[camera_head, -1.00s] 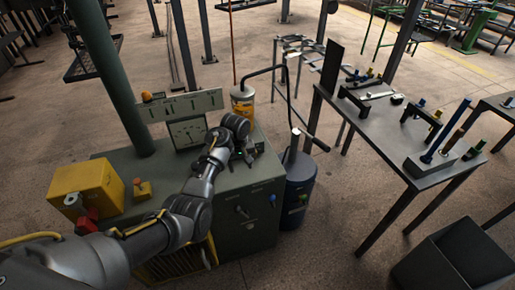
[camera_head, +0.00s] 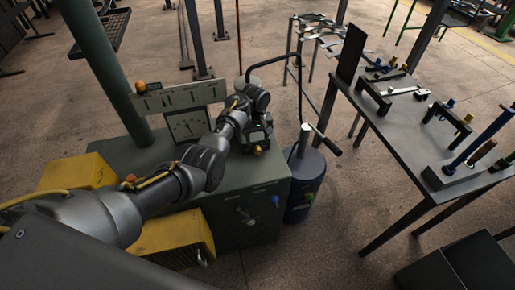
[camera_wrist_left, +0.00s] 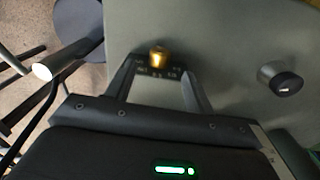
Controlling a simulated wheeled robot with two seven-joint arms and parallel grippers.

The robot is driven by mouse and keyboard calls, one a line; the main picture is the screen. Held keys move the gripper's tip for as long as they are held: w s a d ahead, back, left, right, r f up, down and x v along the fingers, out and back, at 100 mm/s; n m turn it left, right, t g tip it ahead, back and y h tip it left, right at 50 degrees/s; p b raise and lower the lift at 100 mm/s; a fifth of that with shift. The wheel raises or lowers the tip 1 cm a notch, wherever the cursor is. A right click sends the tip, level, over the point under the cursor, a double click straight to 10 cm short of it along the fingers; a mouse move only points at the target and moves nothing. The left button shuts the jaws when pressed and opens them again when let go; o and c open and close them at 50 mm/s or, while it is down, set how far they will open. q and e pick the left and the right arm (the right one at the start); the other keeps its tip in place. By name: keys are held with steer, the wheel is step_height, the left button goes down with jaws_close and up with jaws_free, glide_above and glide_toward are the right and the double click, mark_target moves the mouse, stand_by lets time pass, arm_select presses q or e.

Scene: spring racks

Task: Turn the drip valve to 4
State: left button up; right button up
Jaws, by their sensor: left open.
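A small brass knob (camera_wrist_left: 158,56) with a ring of pale marks, which looks like the drip valve, stands on the grey-green cabinet top (camera_wrist_left: 225,40). The marks are too small to read, and I cannot tell its setting. My left gripper (camera_wrist_left: 159,70) is open, with its fingers on either side of the knob's near side and no clear contact. In the head view my left gripper (camera_head: 257,138) is over the right part of the cabinet (camera_head: 272,172), partly hidden by its own wrist. My right gripper is out of view.
A black knob with a white mark (camera_wrist_left: 285,82) sits to the right in the wrist view. A gauge panel (camera_head: 188,125) stands behind my arm. A blue drum (camera_head: 306,180) with a pump handle stands right of the cabinet, and a tool table (camera_head: 400,150) beyond it.

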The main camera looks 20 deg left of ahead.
mark_target(255, 150)
arm_select(q)
step_height(255, 150, down, 7)
steer(key=shift+w+b, duration=0.1)
steer(key=shift+b, duration=0.65)
steer(key=c, duration=1)
steer(key=p, duration=0.1)
steer(key=t+h+p, duration=0.1)
steer(key=p, duration=0.1)
steer(key=h+p, duration=0.1)
steer(key=p, duration=0.1)
steer(key=shift+s+a+r, duration=0.15)
steer(key=shift+s+r, duration=0.1)
steer(key=shift+r, duration=0.05)
steer(key=shift+a+f+t+h+p, duration=0.1)
steer(key=shift+f+t+h+p, duration=0.25)
steer(key=shift+t+h, duration=0.4)
steer(key=shift+f+t+h, duration=0.1)
steer(key=shift+t+h, duration=0.15)
steer(key=shift+h, duration=0.3)
